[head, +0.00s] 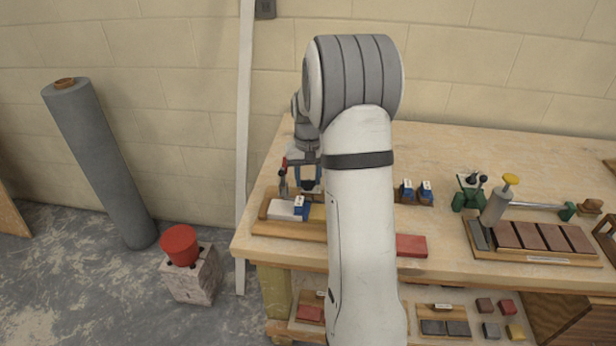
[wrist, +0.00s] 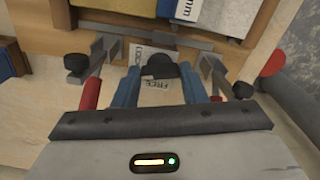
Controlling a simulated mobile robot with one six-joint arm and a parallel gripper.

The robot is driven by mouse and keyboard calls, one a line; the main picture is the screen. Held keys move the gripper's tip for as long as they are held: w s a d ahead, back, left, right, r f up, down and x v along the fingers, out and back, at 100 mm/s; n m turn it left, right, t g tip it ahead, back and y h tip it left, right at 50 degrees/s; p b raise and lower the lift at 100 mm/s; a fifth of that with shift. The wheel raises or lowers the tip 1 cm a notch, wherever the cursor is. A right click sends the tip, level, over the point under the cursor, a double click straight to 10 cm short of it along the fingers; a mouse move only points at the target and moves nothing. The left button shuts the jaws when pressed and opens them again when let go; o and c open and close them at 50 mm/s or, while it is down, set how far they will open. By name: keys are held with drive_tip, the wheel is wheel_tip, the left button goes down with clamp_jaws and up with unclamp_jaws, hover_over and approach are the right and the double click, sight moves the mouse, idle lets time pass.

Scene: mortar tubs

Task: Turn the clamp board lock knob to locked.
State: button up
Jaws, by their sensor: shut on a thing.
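The clamp board (wrist: 60,38) lies on the bench, with a grey bar across it; it also shows in the head view (head: 270,229), partly hidden by my arm. Its lock knob (wrist: 163,66) is small and black. One label reading LOCK (wrist: 134,52) is beyond the knob, and one reading FREE (wrist: 157,86) is on the near side. My gripper (wrist: 161,78) has its blue fingers either side of the knob, shut on it. I cannot tell exactly which way the knob points.
Red-handled clamps with black tips stand at the left (wrist: 90,92) and right (wrist: 270,64) of my fingers. Blocks lie on the board. A red brick (head: 411,246) and a tray of brown tiles (head: 522,262) are farther right on the bench. The bench's left edge is close.

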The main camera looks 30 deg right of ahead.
drive_tip(key=shift+m, duration=1.5)
drive_tip(key=o, duration=1)
wheel_tip(320, 180, up, 7)
drive_tip(key=shift+w, duration=0.1)
drive_tip(key=shift+r, duration=0.4)
